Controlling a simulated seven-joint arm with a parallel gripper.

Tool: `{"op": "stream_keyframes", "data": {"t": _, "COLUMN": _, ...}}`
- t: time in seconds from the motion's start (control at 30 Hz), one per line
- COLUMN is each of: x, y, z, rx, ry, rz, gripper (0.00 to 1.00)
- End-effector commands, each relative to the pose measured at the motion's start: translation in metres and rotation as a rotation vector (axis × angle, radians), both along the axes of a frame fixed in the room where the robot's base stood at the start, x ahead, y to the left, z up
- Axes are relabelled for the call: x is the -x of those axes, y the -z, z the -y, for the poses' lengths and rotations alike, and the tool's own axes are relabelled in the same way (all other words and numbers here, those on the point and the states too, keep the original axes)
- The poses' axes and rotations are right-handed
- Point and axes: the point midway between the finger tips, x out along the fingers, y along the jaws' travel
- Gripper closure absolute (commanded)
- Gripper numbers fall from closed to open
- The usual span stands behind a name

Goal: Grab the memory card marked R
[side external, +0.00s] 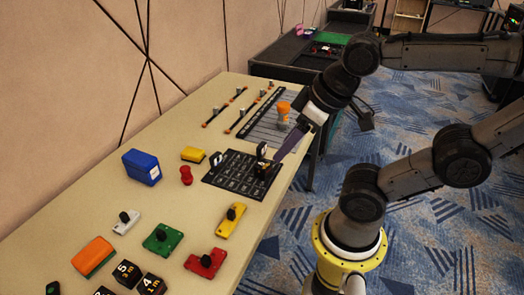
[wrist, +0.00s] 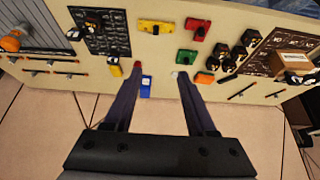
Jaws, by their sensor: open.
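A black mat (side external: 240,180) with a printed grid of pale marks lies on the table, and it also shows in the wrist view (wrist: 104,42). Small dark upright cards stand on it: one with a white face (side external: 215,160) near its left corner and another (side external: 262,150) near its far right edge. The letters are too small to read, so I cannot tell which card is marked R.
A blue box (side external: 142,167), a red peg (side external: 186,175) and a yellow block (side external: 194,154) stand left of the mat. Yellow (side external: 231,220), green (side external: 163,239) and red (side external: 206,263) blocks with black knobs lie nearer. An orange-topped object (side external: 283,110) stands behind.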

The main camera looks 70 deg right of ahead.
Motion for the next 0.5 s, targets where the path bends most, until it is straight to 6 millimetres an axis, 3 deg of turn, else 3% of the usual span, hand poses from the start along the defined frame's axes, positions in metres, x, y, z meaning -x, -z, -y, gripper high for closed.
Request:
{"op": "stream_keyframes", "data": {"t": 0.07, "x": 0.0000, "y": 0.0000, "z": 0.0000, "rx": 0.000, "ry": 0.000, "rz": 0.000, "gripper": 0.44}}
{"op": "stream_keyframes", "data": {"t": 0.13, "x": 0.0000, "y": 0.0000, "z": 0.0000, "rx": 0.000, "ry": 0.000, "rz": 0.000, "gripper": 0.38}}
{"op": "stream_keyframes", "data": {"t": 0.5, "x": -0.0011, "y": -0.0008, "z": 0.0007, "rx": -0.044, "ry": 0.089, "rz": 0.006, "gripper": 0.38}}
